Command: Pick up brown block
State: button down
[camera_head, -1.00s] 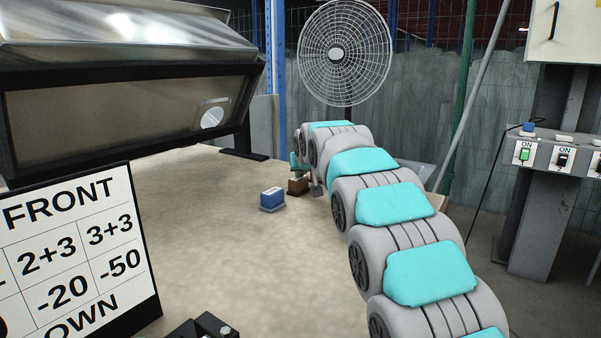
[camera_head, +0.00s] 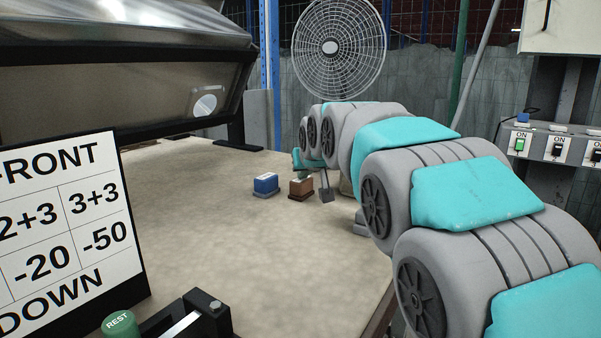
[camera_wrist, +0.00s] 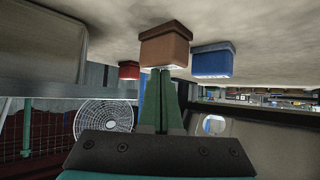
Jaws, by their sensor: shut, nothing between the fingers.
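The brown block (camera_head: 301,187) stands on the beige worktop in the head view, just left of the far end of my arm. It has a darker brown base. In the upside-down wrist view the brown block (camera_wrist: 165,48) lies straight beyond the fingertips. My gripper (camera_wrist: 161,72) shows its green fingers together with nothing between them. Its tips overlap the near edge of the brown block in the picture; I cannot tell whether they touch it.
A blue block (camera_head: 265,183) stands close to the left of the brown one. A red block (camera_wrist: 129,70) shows in the wrist view. A sign board (camera_head: 70,235) and a dark metal-framed hood (camera_head: 120,90) bound the left. The worktop's front middle is clear. A fan (camera_head: 338,48) stands behind.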

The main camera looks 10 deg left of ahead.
jog(key=s+d+b, duration=0.2)
jog(key=s+d, duration=0.4)
jog(key=s, duration=0.6)
jog(key=s+d+f+b, duration=0.1)
jog(key=s+d, duration=0.4)
jog(key=s, duration=0.7)
jog(key=s+d+b, duration=0.3)
jog(key=s+d, duration=0.3)
jog(key=s, duration=0.6)
jog(key=shift+s+d+f, duration=0.2)
jog(key=shift+d+f, duration=0.15)
jog(key=shift+r, duration=0.9)
